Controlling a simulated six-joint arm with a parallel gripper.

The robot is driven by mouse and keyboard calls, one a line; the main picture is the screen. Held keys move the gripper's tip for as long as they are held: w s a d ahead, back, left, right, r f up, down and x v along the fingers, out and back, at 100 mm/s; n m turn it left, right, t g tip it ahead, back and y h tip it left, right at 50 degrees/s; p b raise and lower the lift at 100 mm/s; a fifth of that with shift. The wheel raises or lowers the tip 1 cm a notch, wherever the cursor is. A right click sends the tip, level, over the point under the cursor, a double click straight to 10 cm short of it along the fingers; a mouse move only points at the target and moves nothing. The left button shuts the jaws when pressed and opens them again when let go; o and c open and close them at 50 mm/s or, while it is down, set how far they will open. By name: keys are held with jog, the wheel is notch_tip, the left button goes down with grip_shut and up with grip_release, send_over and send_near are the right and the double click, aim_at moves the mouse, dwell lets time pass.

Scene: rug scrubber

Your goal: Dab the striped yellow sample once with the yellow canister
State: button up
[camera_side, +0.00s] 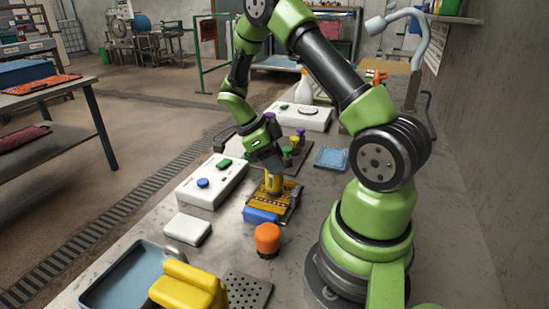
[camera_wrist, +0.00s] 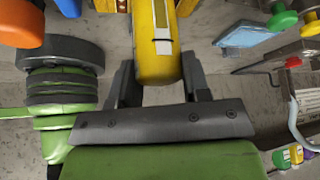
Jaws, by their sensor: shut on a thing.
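The yellow canister (camera_side: 273,185) is upright in my gripper (camera_side: 269,168), with its lower end over the striped yellow sample (camera_side: 270,208). I cannot tell whether it touches the sample or hangs just above it. In the wrist view the canister (camera_wrist: 157,42) shows a pale label and sits between the two fingers of my gripper (camera_wrist: 158,82). The sample is flat, yellow with dark marks, and lies on a dark board; the canister and the gripper hide part of it.
A blue block (camera_side: 260,215) lies against the sample's near side. An orange canister (camera_side: 267,238) stands nearer the camera. A white box with buttons (camera_side: 212,184) is left; a rack of coloured knobs (camera_side: 291,152) is behind. A blue tray (camera_side: 100,290) and yellow object (camera_side: 188,285) are in front.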

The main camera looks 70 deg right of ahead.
jog(key=shift+f, duration=0.55)
dwell(0.9)
jog(key=shift+r, duration=3.55)
jog(key=shift+r, duration=0.1)
